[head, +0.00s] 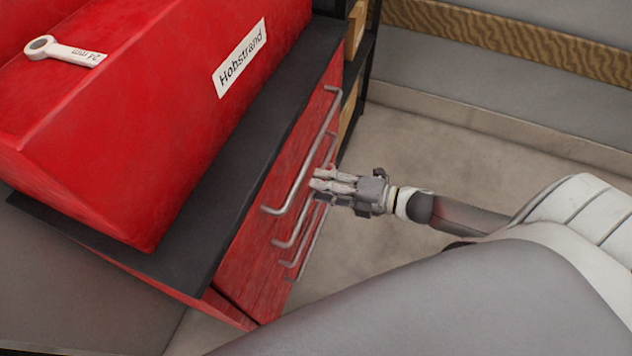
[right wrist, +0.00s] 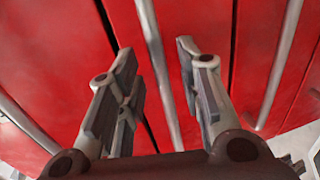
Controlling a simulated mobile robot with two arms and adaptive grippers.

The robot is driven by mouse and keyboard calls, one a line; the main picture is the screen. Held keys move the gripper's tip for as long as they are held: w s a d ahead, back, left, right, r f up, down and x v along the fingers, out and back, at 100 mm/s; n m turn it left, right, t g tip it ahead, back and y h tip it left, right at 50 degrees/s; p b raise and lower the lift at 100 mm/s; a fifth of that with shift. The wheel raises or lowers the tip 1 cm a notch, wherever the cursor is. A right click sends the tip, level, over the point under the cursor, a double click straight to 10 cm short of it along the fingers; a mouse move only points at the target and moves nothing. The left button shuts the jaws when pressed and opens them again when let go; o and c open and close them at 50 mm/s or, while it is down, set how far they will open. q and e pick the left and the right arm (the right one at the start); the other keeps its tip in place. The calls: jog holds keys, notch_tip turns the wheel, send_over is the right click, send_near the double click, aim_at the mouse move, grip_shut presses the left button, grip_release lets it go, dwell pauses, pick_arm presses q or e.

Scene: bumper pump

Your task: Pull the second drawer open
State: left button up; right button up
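A red drawer cabinet (head: 252,262) shows in the head view, with several long grey bar handles stacked down its front. The top handle (head: 292,180) is the nearest to the dark top, and the second handle (head: 285,240) lies just below it. The drawer fronts look flush and shut. My right gripper (head: 316,182) is at the handles, pointing at the front. In the right wrist view its two fingers (right wrist: 156,58) are apart, with one bar handle (right wrist: 157,50) between them. Which handle this is, and whether a finger touches it, I cannot tell. My left gripper is not in view.
A dark shelf rack (head: 362,75) stands behind. The floor (head: 430,150) in front of the drawers is clear up to the wall.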

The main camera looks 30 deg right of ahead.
jog(key=shift+x, duration=1.1)
jog(key=shift+c, duration=0.3)
grip_shut()
jog(key=shift+f, duration=0.1)
